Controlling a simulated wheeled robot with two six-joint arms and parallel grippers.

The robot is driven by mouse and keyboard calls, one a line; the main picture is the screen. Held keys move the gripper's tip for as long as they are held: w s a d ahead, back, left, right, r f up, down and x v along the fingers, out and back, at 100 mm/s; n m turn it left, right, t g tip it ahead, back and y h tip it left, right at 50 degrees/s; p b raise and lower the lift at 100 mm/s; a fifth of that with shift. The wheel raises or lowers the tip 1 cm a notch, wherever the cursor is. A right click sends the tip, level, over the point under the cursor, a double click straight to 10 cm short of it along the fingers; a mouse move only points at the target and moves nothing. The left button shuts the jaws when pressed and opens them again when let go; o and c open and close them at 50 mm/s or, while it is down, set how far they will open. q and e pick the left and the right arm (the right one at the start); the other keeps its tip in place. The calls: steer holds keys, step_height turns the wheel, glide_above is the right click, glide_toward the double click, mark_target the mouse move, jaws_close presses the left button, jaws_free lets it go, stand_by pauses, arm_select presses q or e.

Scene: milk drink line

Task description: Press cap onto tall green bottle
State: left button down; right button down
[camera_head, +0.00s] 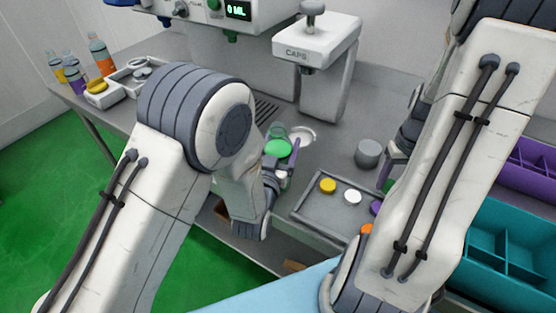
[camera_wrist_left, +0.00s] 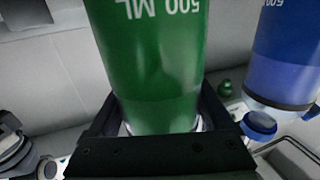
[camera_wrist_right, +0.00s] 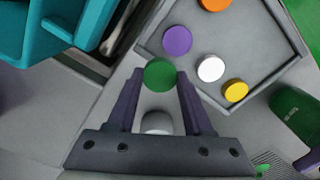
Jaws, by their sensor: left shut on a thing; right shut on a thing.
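The tall green bottle (camera_head: 278,149) stands in front of the machine, seen partly from above, and also shows at the right edge of the right wrist view (camera_wrist_right: 297,113). My left gripper (camera_head: 280,168) is shut on it; my own arm hides much of the grip. In the left wrist view, green fills the gap between the fingers, with an upside-down "500 ML"; I cannot tell bottle from container behind. My right gripper (camera_wrist_right: 160,80) is shut on the green cap (camera_wrist_right: 160,74), held at its fingertips, apart from the bottle.
A grey tray (camera_wrist_right: 205,92) holds yellow, white, purple and orange caps. A grey cylinder (camera_head: 368,153) stands near my right gripper. The CAPS dispenser (camera_head: 315,45) is behind. A teal crate (camera_head: 515,240) and purple crate (camera_head: 535,170) are at right. Several bottles stand far left.

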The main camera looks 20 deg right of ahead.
mark_target(282, 129)
arm_select(q)
steer(key=shift+r, duration=0.15)
step_height(282, 129, up, 4)
steer(key=shift+r+b, duration=0.25)
steer(key=shift+b, duration=0.1)
arm_select(e)
steer(key=shift+f, duration=0.35)
arm_select(q)
steer(key=s+d+r, duration=0.2)
steer(key=s+r, duration=0.1)
steer(key=s, duration=0.2)
steer(key=s+d+r+b, duration=0.1)
steer(key=s+d+r, duration=0.1)
steer(key=s, duration=0.3)
steer(key=shift+s+d+r, duration=0.25)
steer(key=shift+s+r, duration=0.15)
steer(key=shift+r, duration=0.3)
arm_select(e)
steer(key=shift+f, duration=0.55)
arm_select(q)
steer(key=shift+c, duration=2.2)
jaws_free()
jaws_close()
